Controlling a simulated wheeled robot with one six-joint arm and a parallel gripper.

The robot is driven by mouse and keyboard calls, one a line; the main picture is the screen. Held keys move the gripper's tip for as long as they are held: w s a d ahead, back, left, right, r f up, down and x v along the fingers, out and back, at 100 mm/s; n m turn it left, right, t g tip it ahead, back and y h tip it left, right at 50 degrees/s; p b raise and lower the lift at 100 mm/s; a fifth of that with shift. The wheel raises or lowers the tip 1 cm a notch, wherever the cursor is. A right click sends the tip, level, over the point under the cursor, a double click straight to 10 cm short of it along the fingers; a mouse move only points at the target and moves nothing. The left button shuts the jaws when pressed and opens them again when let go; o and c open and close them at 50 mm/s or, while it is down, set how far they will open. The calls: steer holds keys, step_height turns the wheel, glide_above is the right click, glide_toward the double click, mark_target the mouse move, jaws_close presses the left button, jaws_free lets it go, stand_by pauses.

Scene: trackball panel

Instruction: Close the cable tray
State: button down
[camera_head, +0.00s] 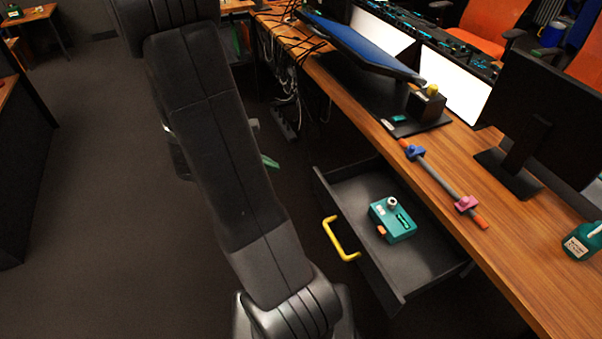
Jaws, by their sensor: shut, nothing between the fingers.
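The cable tray (349,193) is a dark drawer pulled out from under the wooden desk, with a yellow handle (340,240) on its front. A teal box (394,221) with a pale round knob lies inside it. My arm crosses the view from top to bottom, left of the tray. My gripper (270,161) is mostly hidden behind the arm; a small green tip shows at the arm's right edge. It is shut and empty, apart from the handle, up and to the left of it.
Loose cables (285,75) hang beneath the desk's far part. The floor (90,200) on the left is open, with a dark cabinet at the edge.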

steer(key=a+n, duration=0.1)
steer(key=n, duration=0.1)
steer(key=b, duration=0.3)
glide_toward(314, 173)
steer(key=shift+t, duration=0.4)
steer(key=d+f, duration=0.1)
steer(key=f, duration=0.2)
steer(key=d+f, duration=0.1)
steer(key=shift+w+d+f, duration=0.25)
steer(key=shift+d+f, duration=0.05)
steer(key=shift+w+d, duration=0.25)
steer(key=shift+d, duration=0.35)
steer(key=w+d+b, duration=0.2)
steer(key=w+d, duration=0.1)
steer(key=d, duration=0.5)
steer(key=w+d+b, duration=0.2)
steer(key=w+d, duration=0.1)
steer(key=d, duration=0.5)
steer(key=shift+d, duration=0.4)
steer(key=shift+a, duration=0.1)
